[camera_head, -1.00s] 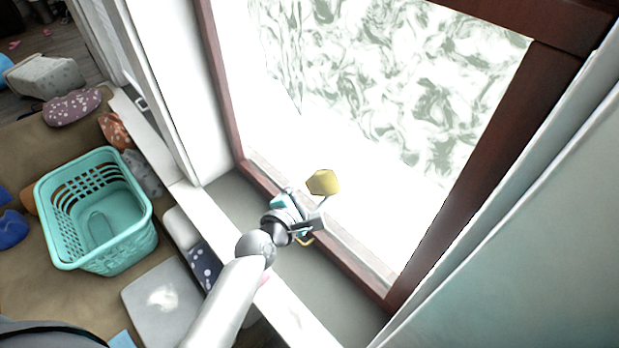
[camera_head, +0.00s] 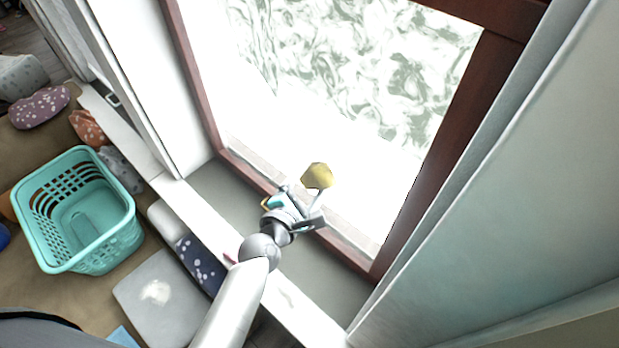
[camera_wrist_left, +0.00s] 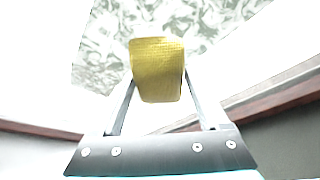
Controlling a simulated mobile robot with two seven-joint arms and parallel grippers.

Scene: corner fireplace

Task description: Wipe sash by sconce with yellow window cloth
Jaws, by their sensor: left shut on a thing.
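My left gripper (camera_head: 313,194) is shut on the yellow window cloth (camera_head: 317,176) and holds it up in front of the bright window pane. In the left wrist view the cloth (camera_wrist_left: 158,68) sits between the two fingertips as a rounded yellow pad. The window sash (camera_head: 445,130) is a dark red-brown frame around a white pane with a grey-green pattern. I cannot tell whether the cloth touches the pane. The sconce is not in view. My right gripper is not in view.
A grey sill (camera_head: 228,200) runs under the window. A white curtain or panel (camera_head: 490,210) stands close on the right. A turquoise basket (camera_head: 80,212) and several cushions, one pale grey (camera_head: 165,298), lie at the lower left.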

